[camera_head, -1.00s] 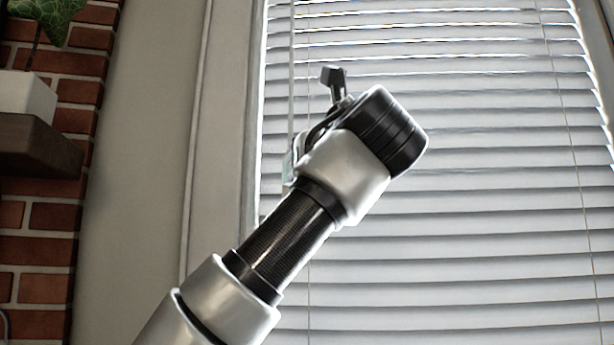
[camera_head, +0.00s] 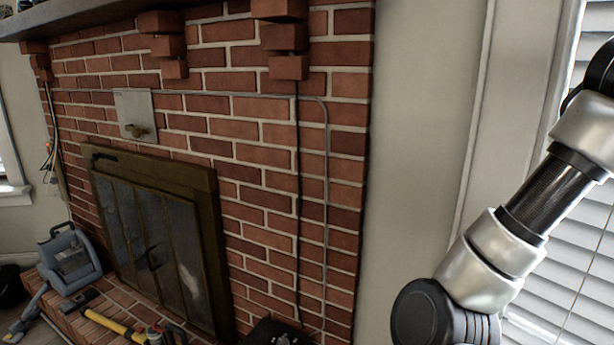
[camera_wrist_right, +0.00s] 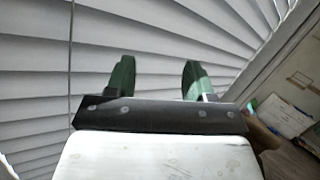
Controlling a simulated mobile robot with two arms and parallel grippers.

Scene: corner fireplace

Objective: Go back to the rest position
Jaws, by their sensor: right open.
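My right gripper (camera_wrist_right: 157,78) shows in the right wrist view. Its two green-padded fingers are spread wide apart with nothing between them. White window blinds (camera_wrist_right: 200,45) fill the background behind the fingers. In the head view my right arm is raised at the right edge, in front of the window blinds (camera_head: 565,260), and its gripper is out of the picture. My left gripper is in neither view.
A brick fireplace (camera_head: 262,190) with a dark framed screen (camera_head: 150,240) stands at the left. A blue-grey machine (camera_head: 68,258) and a yellow-handled tool (camera_head: 110,322) are on the hearth. Cardboard boxes or papers (camera_wrist_right: 285,118) show at the right of the wrist view.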

